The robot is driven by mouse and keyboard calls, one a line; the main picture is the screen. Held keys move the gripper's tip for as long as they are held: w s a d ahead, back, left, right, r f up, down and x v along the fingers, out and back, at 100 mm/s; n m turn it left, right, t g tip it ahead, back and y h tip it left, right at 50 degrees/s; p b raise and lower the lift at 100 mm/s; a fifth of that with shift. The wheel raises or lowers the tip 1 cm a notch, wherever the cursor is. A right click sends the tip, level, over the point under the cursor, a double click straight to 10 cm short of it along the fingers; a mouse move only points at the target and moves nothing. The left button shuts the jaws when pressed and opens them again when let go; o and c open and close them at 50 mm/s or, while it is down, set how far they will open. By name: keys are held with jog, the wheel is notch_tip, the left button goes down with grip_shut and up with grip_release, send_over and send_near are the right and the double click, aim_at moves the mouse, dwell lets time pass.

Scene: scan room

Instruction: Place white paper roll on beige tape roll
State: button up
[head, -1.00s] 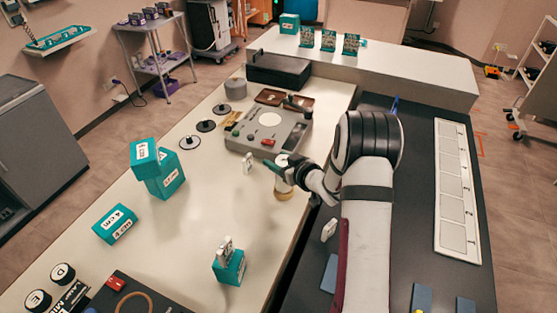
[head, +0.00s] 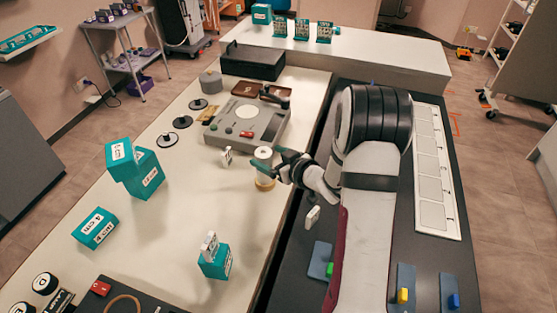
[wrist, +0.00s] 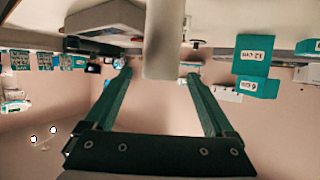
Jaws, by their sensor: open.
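The white paper roll (head: 263,154) stands upright on the beige tape roll (head: 265,184) near the right edge of the pale table. They look touching, though my fingers cover part of the join. My gripper (head: 260,168) is at the white roll from the right, with its teal fingers at the roll's lower part. In the wrist view, the white paper roll (wrist: 164,40) shows between the two spread fingers of my gripper (wrist: 158,72), with a gap on both sides. The beige tape roll cannot be made out there.
A grey device (head: 246,122) stands just behind the rolls, with a small white upright item (head: 226,156) to their left. Teal boxes (head: 148,174) stand farther left, and another (head: 215,260) is in front. The table between them is clear.

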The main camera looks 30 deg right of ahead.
jog(key=s+r+m+g+h, duration=0.5)
jog(key=s+r+g+h, duration=0.15)
jog(key=s, duration=0.55)
jog(key=s+a+r+m+g+y, duration=0.1)
jog(key=s+a+g+y, duration=0.1)
jog(key=s+a, duration=0.7)
jog(key=s+a+r+m+g+y, duration=0.1)
jog(key=s+a+g+y, duration=0.2)
jog(key=s+a, duration=0.6)
jog(key=s+g, duration=0.2)
jog(key=s, duration=0.3)
jog(key=shift+s+r+m+y, duration=0.15)
jog(key=shift+r+m+y, duration=0.1)
jog(key=shift+m+y, duration=0.15)
jog(key=shift+a, duration=0.1)
